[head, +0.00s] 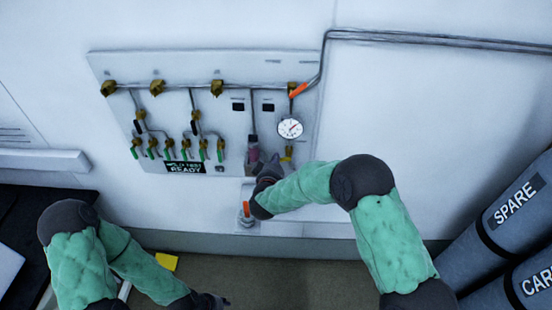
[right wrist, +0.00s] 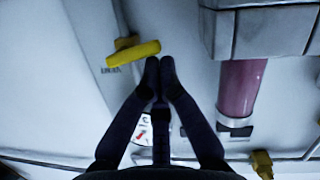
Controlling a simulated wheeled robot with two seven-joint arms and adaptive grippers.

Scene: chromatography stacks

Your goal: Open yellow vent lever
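The yellow vent lever (head: 287,155) is on the lower right of the wall panel, below the round gauge. In the right wrist view the yellow lever (right wrist: 133,54) lies slightly tilted across a thin pipe, just left of my fingertips. My right gripper (right wrist: 160,68) is shut with its fingertips together and nothing between them. Its tips are close to the lever's right end; I cannot tell whether they touch it. In the head view my right gripper (head: 268,168) is partly hidden by its wrist. My left gripper (head: 217,301) is low at the bottom edge, its fingers unclear.
The panel (head: 112,68) carries brass valves, several green levers (head: 170,150), a gauge (head: 290,128) and a purple column (head: 253,152). The purple column (right wrist: 240,88) is right of my fingers in the wrist view.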

